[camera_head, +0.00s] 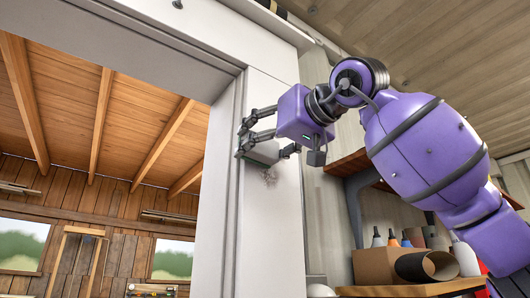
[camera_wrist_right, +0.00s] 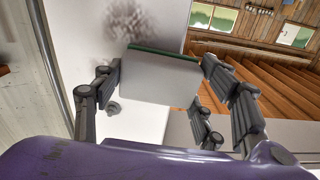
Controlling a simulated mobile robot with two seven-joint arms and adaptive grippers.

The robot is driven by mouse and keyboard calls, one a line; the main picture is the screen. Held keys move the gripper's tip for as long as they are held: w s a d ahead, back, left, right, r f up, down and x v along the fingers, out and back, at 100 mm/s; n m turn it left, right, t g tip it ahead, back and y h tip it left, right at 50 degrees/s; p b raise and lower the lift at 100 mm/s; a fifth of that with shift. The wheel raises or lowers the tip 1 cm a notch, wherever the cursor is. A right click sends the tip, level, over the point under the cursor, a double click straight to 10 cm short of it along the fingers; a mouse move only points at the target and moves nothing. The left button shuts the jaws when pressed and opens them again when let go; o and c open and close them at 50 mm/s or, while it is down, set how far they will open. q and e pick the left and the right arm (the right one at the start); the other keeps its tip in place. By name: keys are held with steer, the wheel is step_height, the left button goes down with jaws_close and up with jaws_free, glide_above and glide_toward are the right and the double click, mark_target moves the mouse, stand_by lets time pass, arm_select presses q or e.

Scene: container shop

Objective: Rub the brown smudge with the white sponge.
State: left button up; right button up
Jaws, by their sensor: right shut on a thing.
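The white sponge (camera_head: 262,153) has a green layer on one side. My right gripper (camera_head: 257,134) is shut on it and holds it against or just in front of the white door-frame panel (camera_head: 258,225). In the right wrist view the sponge (camera_wrist_right: 160,78) sits between the fingers, its green edge away from the palm. The smudge (camera_head: 269,178), a faint grey-brown patch, shows on the panel just below the sponge. In the wrist view the smudge (camera_wrist_right: 128,18) lies just beyond the green edge, partly hidden by the sponge. Whether the sponge touches the panel I cannot tell. My left gripper is not in view.
The doorway on the left opens to a room with wooden walls (camera_head: 110,198) and a beamed ceiling. On the right, below my right arm, a shelf (camera_head: 415,289) holds a cardboard box (camera_head: 375,264) and several bottles.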

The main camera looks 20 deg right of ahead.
mark_target(289, 164)
steer(key=shift+w+d, duration=0.6)
steer(key=shift+d, duration=1)
steer(key=shift+w+d, duration=0.6)
steer(key=shift+d, duration=1)
steer(key=shift+w+d, duration=0.6)
steer(key=shift+d, duration=1)
steer(key=shift+v, duration=3.05)
steer(key=shift+s+a+r, duration=0.1)
steer(key=v, duration=0.3)
